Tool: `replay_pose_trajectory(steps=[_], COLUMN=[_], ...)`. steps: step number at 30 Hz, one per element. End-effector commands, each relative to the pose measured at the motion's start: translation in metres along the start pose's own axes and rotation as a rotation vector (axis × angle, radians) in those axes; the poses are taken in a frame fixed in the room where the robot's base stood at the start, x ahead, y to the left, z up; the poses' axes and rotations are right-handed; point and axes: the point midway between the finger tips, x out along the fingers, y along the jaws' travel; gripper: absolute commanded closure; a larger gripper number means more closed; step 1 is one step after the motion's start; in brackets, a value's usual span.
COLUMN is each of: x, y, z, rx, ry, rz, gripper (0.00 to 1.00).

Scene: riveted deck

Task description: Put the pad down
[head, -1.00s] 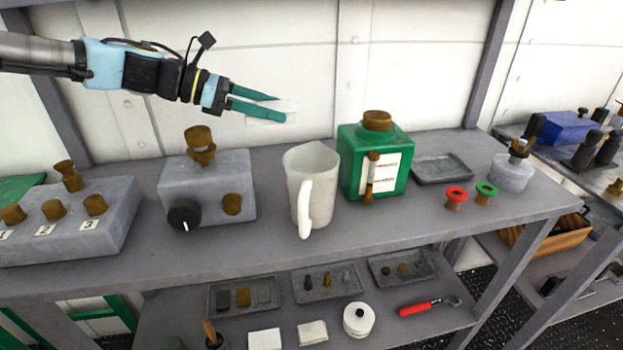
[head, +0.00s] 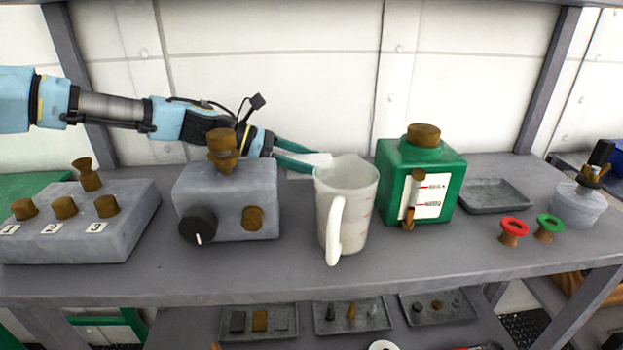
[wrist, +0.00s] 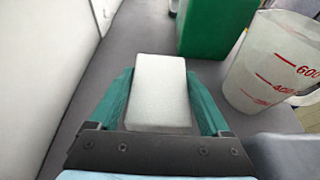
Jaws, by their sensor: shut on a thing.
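The pad (wrist: 158,92) is a pale grey-white block, lying between the two teal fingers of my gripper (wrist: 158,78) in the wrist view. My gripper is shut on it by its sides. In the head view my gripper (head: 308,165) is low at the back of the bench, behind the jug. The pad (head: 318,158) shows there only as a thin pale strip, partly hidden by the jug. The bench top (wrist: 100,75) is below the pad; I cannot tell whether they touch.
The measuring jug (head: 345,205) stands in front of the fingertips, and the green container (head: 430,160) is to its right. A grey box with a black knob (head: 225,190) stands left, in front of my wrist. A shallow grey tray (head: 495,196) lies farther right.

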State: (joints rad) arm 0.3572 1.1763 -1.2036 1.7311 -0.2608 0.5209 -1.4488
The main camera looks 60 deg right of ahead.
Motion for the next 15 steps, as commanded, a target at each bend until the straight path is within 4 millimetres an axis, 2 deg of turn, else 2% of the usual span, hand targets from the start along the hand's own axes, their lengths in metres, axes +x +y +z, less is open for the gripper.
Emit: replay_pose_trajectory(steps=[7, 15], x=[0.013, 0.016], y=[-0.001, -0.001], z=[-0.031, -0.038], rx=[-0.002, 0.0], ry=[-0.002, 0.0], rz=[-0.002, -0.001], gripper=[0.72, 0.72])
